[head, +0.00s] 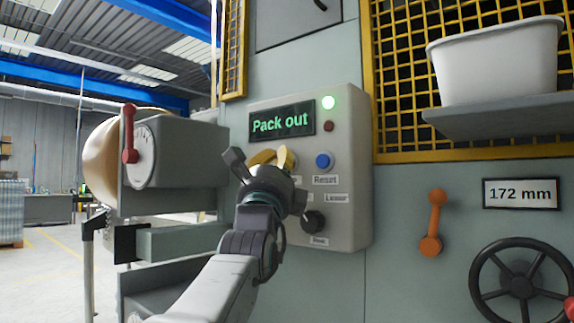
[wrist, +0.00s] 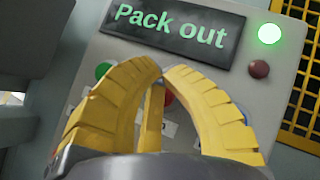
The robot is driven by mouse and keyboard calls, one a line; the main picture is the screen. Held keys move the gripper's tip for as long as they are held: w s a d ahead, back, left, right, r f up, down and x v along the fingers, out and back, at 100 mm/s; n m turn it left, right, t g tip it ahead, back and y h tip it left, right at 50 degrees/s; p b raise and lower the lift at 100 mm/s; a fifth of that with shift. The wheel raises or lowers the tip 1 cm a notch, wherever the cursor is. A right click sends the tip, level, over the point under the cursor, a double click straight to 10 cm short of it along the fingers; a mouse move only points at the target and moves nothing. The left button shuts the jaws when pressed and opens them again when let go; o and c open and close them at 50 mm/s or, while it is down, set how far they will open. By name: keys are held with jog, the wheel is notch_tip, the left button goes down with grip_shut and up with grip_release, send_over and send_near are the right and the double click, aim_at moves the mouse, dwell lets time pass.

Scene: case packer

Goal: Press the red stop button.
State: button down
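The red stop button (wrist: 168,98) shows in the wrist view as a small red patch between my yellow fingers, which hide most of it. In the head view it is hidden behind my gripper (head: 275,158), which is in front of the grey control panel (head: 345,185). In the wrist view my gripper (wrist: 162,73) has its curved fingertips together, with nothing seen held between them. The tips overlap the button row just below the display; I cannot tell whether they touch the panel.
The panel bears a lit "Pack out" display (head: 282,123), a green lamp (head: 329,102), a dark red lamp (head: 328,126), a blue Reset button (head: 323,160) and a black knob (head: 314,221). A green button (wrist: 103,70) shows left of my fingers. An orange lever (head: 435,220) and handwheel (head: 520,285) are right.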

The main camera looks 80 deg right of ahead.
jog(key=shift+s+d, duration=0.25)
jog(key=shift+d, duration=0.2)
dwell(0.9)
jog(key=shift+a, duration=0.15)
jog(key=shift+w+a+b, duration=0.35)
jog(key=shift+a+b, duration=0.35)
jog(key=shift+b, duration=0.05)
dwell(0.9)
